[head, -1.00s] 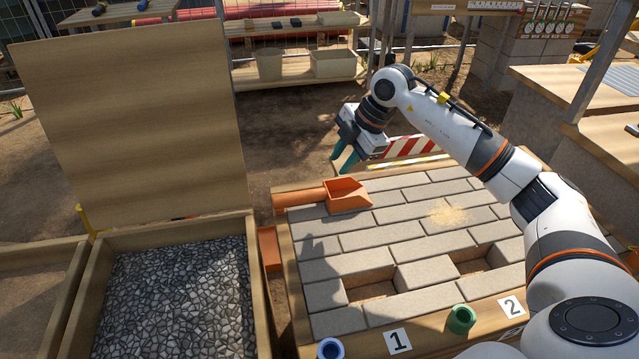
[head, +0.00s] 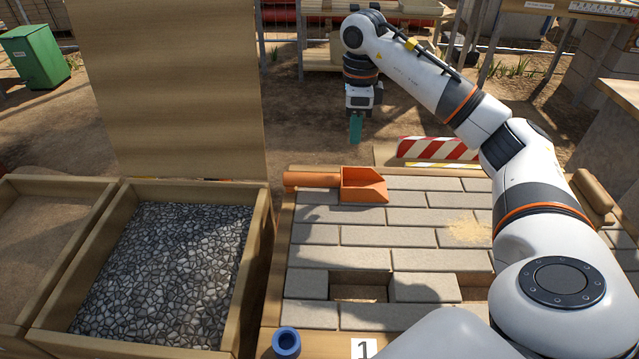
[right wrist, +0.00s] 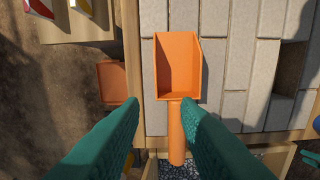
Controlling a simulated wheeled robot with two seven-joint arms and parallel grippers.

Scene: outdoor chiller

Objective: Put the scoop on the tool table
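The orange scoop (head: 362,186) lies on the far left corner of the paved bed (head: 365,236), its handle pointing left over the wooden edge. It also shows in the right wrist view (right wrist: 178,68), handle toward me. My right gripper (head: 356,128) hangs pointing down, above and apart from the scoop. In the right wrist view its teal fingers (right wrist: 160,108) are spread and empty, with the handle showing below and between them. I cannot tell which background surface is the tool table; a labelled table (head: 560,8) stands at the back right.
A gravel box (head: 262,235) with a tall upright board (head: 165,90) stands left of the bed. A striped barrier (head: 437,147) stands behind the bed. A blue plug (head: 286,342) sits at its front left. The bed has an open gap (head: 358,290). Bare ground lies behind.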

